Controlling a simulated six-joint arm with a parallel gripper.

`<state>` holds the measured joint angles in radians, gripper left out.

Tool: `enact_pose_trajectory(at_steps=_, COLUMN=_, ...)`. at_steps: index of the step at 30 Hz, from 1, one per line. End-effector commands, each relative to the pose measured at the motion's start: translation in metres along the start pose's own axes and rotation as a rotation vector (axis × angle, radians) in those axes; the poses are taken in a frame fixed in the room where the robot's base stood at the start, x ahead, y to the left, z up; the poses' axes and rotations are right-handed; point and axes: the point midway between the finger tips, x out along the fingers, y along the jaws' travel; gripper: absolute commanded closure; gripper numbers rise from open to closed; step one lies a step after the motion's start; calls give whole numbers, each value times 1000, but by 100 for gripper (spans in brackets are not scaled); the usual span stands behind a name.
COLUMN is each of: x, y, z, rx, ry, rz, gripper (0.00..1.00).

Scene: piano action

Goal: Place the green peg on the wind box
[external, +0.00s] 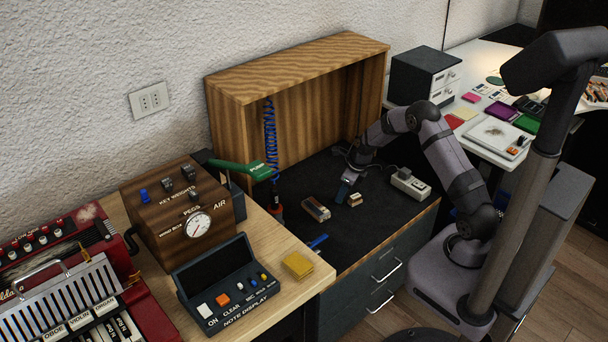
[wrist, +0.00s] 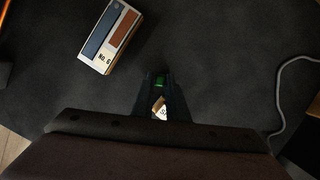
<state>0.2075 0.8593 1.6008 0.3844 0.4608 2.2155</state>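The wind box (external: 187,210) is a wooden box with a round dial, at the left in the external view. My gripper (external: 347,187) is low over the dark worktop, well to the right of the wind box. In the wrist view its narrow fingers (wrist: 160,86) are close together, with the small green peg (wrist: 160,82) between their tips. They look shut on it; its lower part is hidden. I cannot make out the peg in the external view.
A small labelled block (wrist: 160,108) shows between the fingers. A larger box (external: 316,209) lies nearby on the dark worktop (external: 365,228). The note display (external: 225,285) is in front.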

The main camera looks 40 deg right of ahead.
Motion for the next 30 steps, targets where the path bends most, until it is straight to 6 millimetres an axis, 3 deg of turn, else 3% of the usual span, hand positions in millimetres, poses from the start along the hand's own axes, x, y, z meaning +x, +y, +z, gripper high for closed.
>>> enact_pose_trajectory(at_steps=14, x=-4, y=0, z=1, rx=-1, ry=-1, rz=-1, gripper=100)
enact_pose_trajectory(at_steps=30, x=-78, y=0, z=24, rx=0, ry=-2, rz=-1, gripper=100)
